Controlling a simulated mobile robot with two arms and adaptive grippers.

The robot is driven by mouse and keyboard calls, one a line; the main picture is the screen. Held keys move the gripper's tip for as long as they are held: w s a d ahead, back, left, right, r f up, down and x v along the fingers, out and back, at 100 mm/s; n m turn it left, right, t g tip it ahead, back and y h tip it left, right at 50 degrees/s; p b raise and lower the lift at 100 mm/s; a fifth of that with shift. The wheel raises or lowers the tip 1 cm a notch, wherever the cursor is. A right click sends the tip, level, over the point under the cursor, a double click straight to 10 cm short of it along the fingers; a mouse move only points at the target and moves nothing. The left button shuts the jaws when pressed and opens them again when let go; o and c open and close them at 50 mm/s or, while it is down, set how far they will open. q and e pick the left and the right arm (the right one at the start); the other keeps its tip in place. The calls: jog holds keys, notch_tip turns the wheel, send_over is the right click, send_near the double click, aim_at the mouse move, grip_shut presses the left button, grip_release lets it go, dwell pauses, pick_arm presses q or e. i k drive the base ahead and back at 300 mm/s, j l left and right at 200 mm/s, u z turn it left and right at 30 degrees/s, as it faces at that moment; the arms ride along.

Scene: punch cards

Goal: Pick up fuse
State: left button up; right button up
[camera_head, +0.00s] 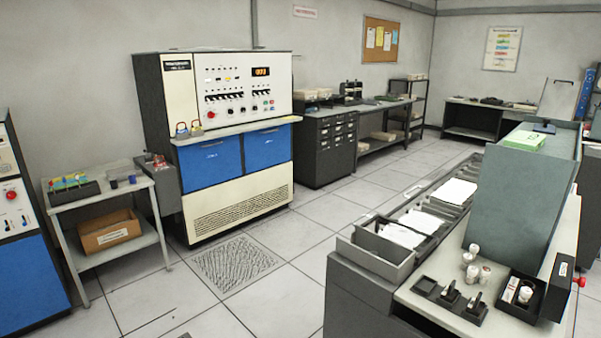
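Small white cylinders that look like fuses stand on the light counter at the lower right. One is at the back (473,249), and another (485,273) stands nearer the front right, with more beside them. An open black box (502,304) to their right holds further small white cylindrical pieces (525,294). I cannot tell which single piece is the task's fuse. Neither of my grippers shows in the head view.
A black holder with small upright parts (470,314) sits in front of the cylinders. A grey-green machine housing (520,205) rises behind them, with card trays (400,236) to the left. A blue-and-cream console (235,200) stands across open tiled floor (285,310).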

aim_at(475, 249)
jog(key=z, duration=1.4)
jog(key=i+u, duration=0.25)
jog(key=i, duration=0.1)
